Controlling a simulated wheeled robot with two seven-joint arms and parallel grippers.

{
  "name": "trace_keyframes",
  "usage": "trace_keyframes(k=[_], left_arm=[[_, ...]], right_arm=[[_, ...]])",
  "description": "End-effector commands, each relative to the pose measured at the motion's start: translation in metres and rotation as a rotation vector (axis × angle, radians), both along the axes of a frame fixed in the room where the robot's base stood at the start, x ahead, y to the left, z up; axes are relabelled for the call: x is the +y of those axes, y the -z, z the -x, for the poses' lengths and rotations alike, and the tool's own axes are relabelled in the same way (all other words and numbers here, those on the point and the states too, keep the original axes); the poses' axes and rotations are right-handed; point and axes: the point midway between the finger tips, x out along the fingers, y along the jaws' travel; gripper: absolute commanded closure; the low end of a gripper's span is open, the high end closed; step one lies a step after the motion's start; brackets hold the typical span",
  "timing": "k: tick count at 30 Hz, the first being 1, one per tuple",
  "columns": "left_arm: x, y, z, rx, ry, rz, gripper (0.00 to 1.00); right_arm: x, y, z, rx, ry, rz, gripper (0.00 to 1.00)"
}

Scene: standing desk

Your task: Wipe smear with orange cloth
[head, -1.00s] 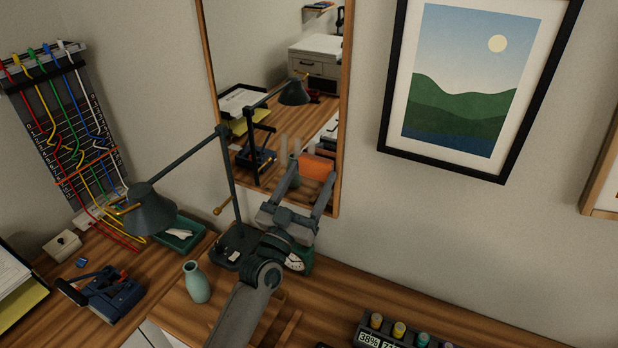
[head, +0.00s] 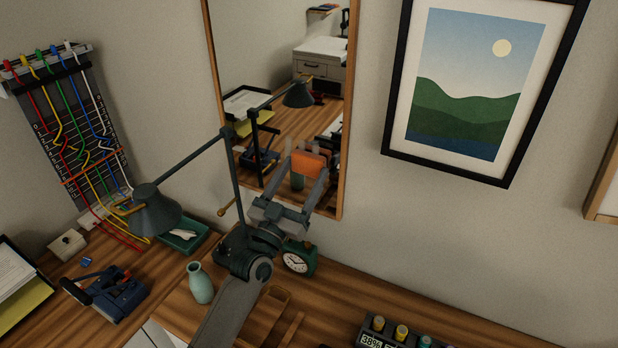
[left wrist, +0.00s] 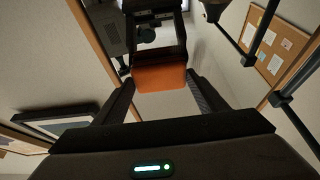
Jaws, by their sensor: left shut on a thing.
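The orange cloth (head: 309,163) is held between the fingertips of my left gripper (head: 306,172), up against or close to the lower part of the mirror (head: 290,60). The left wrist view shows the orange cloth (left wrist: 160,78) gripped between both fingers, with the gripper's reflection beyond it. Faint pale upright streaks (head: 289,148) show on the mirror around the cloth; the cloth hides part of that area. I cannot tell whether cloth and glass touch. My right gripper is not in view.
A desk lamp (head: 155,212) stands left of my arm. A framed landscape picture (head: 465,80) hangs to the right. The right desk back is largely clear.

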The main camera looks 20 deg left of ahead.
Motion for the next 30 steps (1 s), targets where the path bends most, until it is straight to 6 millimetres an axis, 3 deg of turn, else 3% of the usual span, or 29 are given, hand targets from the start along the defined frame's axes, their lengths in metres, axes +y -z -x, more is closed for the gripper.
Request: trace_keyframes(k=[17, 30], left_arm=[[0.010, -0.001, -0.003, 0.000, -0.002, 0.000, 0.52], [0.039, 0.000, -0.005, 0.000, -0.003, -0.002, 0.52]], right_arm=[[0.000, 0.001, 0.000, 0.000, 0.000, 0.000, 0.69], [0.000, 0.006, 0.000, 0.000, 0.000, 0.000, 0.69]])
